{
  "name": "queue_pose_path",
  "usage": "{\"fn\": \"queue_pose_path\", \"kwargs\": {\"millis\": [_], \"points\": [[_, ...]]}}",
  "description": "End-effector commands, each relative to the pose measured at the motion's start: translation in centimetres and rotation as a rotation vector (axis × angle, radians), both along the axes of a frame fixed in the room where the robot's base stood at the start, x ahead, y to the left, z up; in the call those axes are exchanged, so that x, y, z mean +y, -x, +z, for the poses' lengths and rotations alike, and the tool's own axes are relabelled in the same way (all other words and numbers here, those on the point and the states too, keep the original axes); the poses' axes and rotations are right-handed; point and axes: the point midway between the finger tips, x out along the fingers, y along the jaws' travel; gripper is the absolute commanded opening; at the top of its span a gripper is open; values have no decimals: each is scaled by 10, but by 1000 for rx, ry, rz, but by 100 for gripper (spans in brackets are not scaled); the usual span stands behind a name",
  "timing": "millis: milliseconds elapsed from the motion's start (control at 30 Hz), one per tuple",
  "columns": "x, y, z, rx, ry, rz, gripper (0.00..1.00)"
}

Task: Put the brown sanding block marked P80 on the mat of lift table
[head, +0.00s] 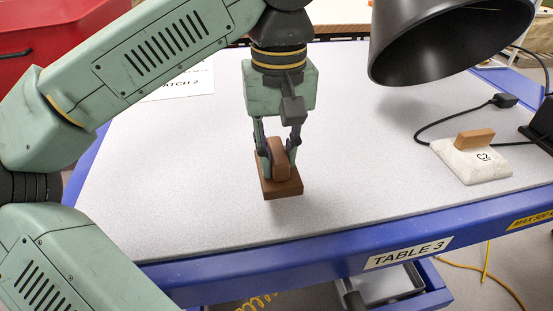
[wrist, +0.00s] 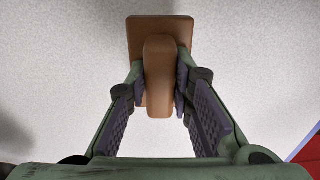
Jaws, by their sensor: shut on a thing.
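A brown sanding block (head: 283,187) with a raised grip stands between the fingers of my gripper (head: 279,150). In the wrist view the block (wrist: 160,28) shows from above, with both finger pads of my gripper (wrist: 160,88) closed on the sides of its grip. No P80 marking can be read in either view. The block is upright, at or just above the pale speckled mat (head: 200,200) of the blue table labelled TABLE 3 (head: 410,253); I cannot tell whether it touches.
A black lamp hood (head: 430,45) hangs at the upper right, with a dark cable nearby. A paper sheet (head: 180,84) lies at the back left. The mat's middle is mostly clear.

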Motion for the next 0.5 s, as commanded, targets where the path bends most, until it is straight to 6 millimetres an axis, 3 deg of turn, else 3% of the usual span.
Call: {"fn": "queue_pose_path", "kwargs": {"millis": [67,300,500], "points": [[3,-10,1,2,0,2,0],[3,-10,-33,1,-1,0,0],[2,-10,-36,0,0,0,0]]}}
